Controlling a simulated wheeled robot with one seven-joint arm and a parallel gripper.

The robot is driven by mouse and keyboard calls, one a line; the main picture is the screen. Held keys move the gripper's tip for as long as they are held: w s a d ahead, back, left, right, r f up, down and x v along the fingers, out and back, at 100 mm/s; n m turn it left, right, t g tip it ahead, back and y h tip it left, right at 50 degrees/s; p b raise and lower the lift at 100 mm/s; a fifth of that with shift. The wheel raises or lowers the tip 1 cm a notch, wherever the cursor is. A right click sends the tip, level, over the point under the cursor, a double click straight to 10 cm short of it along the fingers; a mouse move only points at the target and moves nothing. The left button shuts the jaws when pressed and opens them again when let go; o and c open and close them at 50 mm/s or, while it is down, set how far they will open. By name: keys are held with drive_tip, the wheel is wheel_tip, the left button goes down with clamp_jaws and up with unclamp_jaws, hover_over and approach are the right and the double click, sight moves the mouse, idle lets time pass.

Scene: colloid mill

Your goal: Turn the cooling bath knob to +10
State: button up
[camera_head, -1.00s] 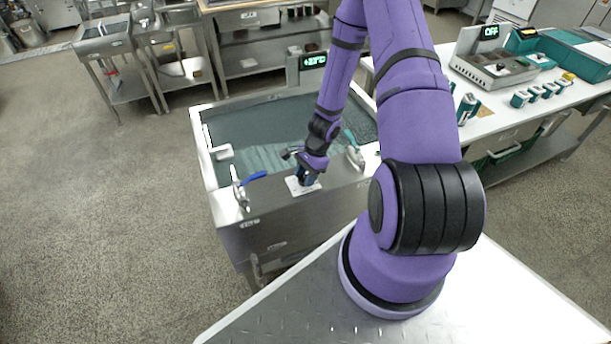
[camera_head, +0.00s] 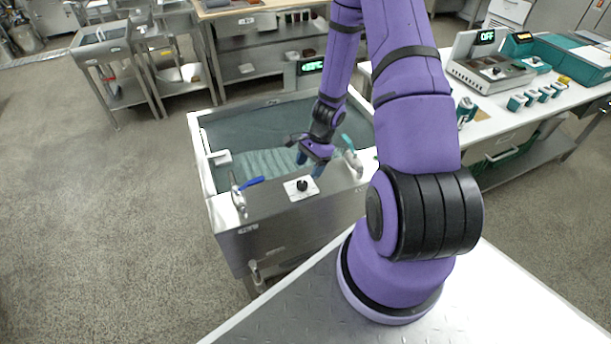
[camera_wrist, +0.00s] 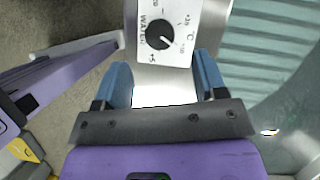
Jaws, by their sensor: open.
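The cooling bath (camera_head: 205,168) is a steel tank of water with a white rim. Its black knob (camera_head: 302,185) sits on a white dial plate (camera_head: 292,191) on the front ledge. In the wrist view, the knob (camera_wrist: 160,34) shows a white pointer line aimed at the lower right, towards a small mark that looks like +10. WATER, +5 and +20 are also printed on the plate (camera_wrist: 150,53). My gripper (camera_head: 309,166) is open and empty, beyond and slightly right of the knob. In the wrist view, its blue fingers (camera_wrist: 162,62) are apart and clear of the knob.
A white bench (camera_head: 480,125) with instruments is at right.

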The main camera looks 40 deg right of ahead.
drive_tip(key=shift+v, duration=2.45)
drive_tip(key=shift+r, duration=0.1)
drive_tip(key=a+r+n+t+h, duration=0.1)
drive_tip(key=a+r+n, duration=0.4)
drive_tip(key=r, duration=0.8)
drive_tip(key=a+r+n+t+h, duration=0.1)
drive_tip(key=a+r+n, duration=0.3)
drive_tip(key=r, duration=0.9)
drive_tip(key=s+a+r+n+t+h, duration=0.1)
drive_tip(key=s+a+r+n, duration=0.2)
drive_tip(key=s+r, duration=0.5)
drive_tip(key=s+a+r+n+t+h, duration=0.1)
drive_tip(key=s+a+r+n+t, duration=0.1)
drive_tip(key=s+r+n, duration=0.4)
drive_tip(key=shift+s+a+r+h, duration=0.3)
drive_tip(key=shift+s+a+r, duration=0.7)
drive_tip(key=shift+s, duration=1.35)
drive_tip(key=shift+d+r, duration=0.2)
